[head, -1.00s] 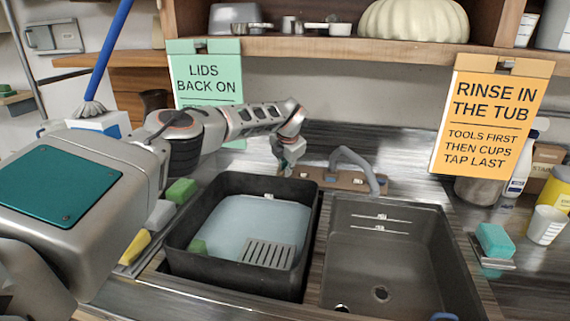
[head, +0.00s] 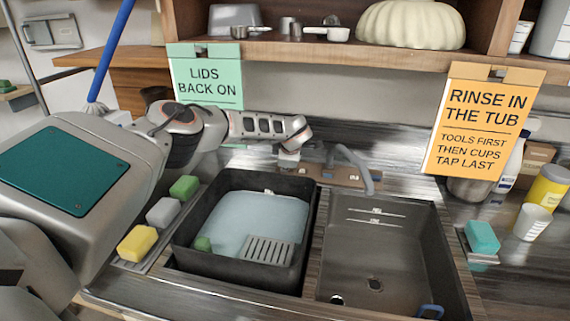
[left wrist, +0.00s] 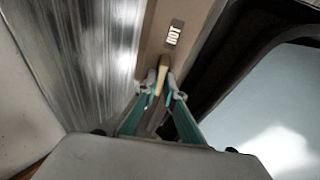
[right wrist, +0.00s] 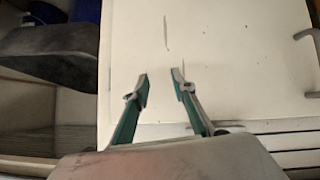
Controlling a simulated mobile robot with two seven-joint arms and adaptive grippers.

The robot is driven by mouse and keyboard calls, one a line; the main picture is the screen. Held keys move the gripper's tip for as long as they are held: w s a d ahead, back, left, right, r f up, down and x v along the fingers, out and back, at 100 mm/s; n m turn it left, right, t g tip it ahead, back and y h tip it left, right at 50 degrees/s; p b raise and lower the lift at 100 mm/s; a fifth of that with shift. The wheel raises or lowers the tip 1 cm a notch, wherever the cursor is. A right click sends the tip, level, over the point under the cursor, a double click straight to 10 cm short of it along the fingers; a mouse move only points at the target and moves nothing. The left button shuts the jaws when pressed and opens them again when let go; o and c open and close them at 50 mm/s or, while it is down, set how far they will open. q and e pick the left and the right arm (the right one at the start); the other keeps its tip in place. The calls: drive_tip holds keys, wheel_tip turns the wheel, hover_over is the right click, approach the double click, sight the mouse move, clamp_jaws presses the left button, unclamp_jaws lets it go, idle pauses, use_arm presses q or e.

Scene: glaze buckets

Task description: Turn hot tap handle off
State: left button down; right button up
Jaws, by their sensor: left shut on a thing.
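The hot tap handle (left wrist: 163,77) is a small tan lever beside the HOT label (left wrist: 174,34) in the left wrist view. My left gripper (left wrist: 162,98) is shut on this handle, one finger on each side. In the head view, my left gripper (head: 288,162) is at the left end of the wooden tap base (head: 335,174), behind the tub; its fingertips and the handle are hard to make out there. The grey spout (head: 352,162) arches over the base. My right gripper (right wrist: 162,84) is open and empty, in front of a pale panel.
A black tub (head: 184,238) of bluish water stands in front of the tap, with an empty dark sink (head: 385,250) to its right. Sponges (head: 163,211) line the left side. A green sign (head: 205,78) and an orange sign (head: 482,118) hang above.

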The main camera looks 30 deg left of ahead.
use_arm(q)
drive_tip(key=shift+m, duration=0.5)
drive_tip(key=c, duration=2.1)
unclamp_jaws()
drive_tip(key=shift+c, duration=0.2)
drive_tip(key=v, duration=1.2)
drive_tip(key=shift+s+f, duration=0.15)
drive_tip(key=shift+f, duration=0.05)
